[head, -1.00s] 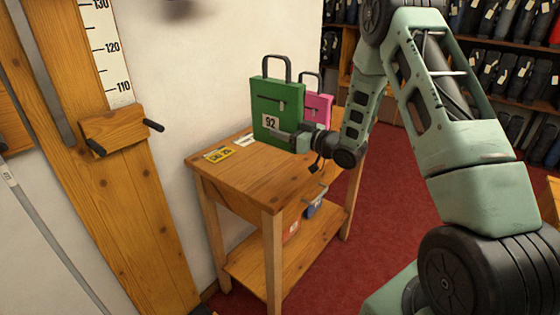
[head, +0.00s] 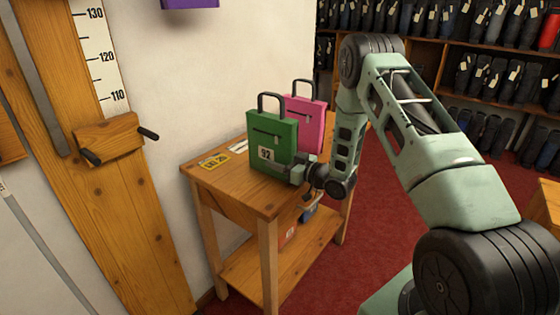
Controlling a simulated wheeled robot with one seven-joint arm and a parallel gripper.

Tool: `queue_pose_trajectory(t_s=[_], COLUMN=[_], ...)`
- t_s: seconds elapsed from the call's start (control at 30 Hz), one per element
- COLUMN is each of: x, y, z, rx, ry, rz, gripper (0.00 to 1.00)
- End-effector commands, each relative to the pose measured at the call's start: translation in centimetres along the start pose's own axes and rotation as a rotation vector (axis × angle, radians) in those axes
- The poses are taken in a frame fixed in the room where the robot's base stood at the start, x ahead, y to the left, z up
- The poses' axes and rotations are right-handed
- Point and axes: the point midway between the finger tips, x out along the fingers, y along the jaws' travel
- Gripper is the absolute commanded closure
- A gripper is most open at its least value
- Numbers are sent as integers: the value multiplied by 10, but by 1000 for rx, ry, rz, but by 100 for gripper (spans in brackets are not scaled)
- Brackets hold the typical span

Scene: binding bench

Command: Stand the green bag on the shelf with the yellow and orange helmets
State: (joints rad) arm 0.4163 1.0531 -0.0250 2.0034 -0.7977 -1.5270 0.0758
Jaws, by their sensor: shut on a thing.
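The green bag (head: 267,143) is upright, with a dark top handle and a "92" tag. It is at the wooden table's top; I cannot tell whether its base touches the wood. My gripper (head: 293,173) is shut on its lower right side, the fingertips partly hidden. An orange thing (head: 288,235) sits on the table's lower shelf (head: 258,263), mostly hidden by the table's front; I cannot tell whether it is a helmet. I see no yellow helmet.
A pink bag (head: 306,122) stands close behind the green one. A yellow label (head: 214,161) and a white one lie on the table top (head: 225,182). A blue thing (head: 308,213) is under the table. A purple thing (head: 190,3) shows at the top edge. Dark-filled racks line the back.

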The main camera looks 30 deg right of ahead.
Motion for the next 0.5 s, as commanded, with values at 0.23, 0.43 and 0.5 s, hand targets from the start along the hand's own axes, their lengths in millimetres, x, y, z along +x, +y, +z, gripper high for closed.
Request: queue_pose_trajectory(t_s=[0.23, 0.43, 0.5], x=[0, 0, 0], y=[0, 0, 0], z=[2, 2, 2], rx=[0, 0, 1], ry=[0, -1, -1], rz=[0, 0, -1], gripper=[27, 27, 27])
